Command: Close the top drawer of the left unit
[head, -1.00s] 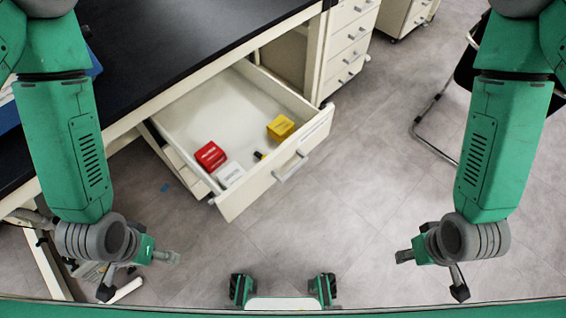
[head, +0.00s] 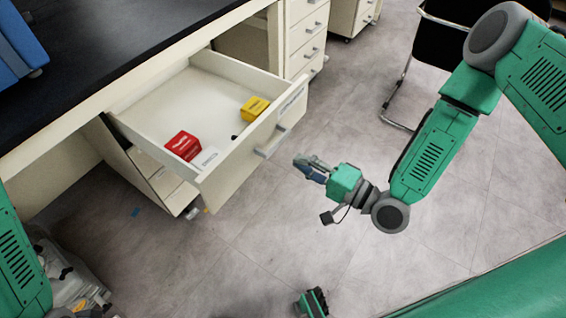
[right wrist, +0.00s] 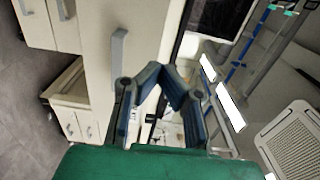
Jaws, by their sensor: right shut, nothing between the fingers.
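The top drawer (head: 240,155) of the left unit stands pulled well out under the black bench top in the head view. Its pale front has a grey handle (head: 270,143) and a label. My right gripper (head: 309,164) is shut and empty, in front of the drawer and to the right of the handle, with a visible gap. In the right wrist view its fingertips (right wrist: 162,73) meet beside a pale panel with a grey handle (right wrist: 118,60).
The black bench top (head: 120,55) lies above the drawer, with a blue device (head: 18,42) at its left. Another drawer unit (head: 305,35) and a black chair (head: 445,35) stand behind. The grey floor (head: 240,240) before the drawer is clear.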

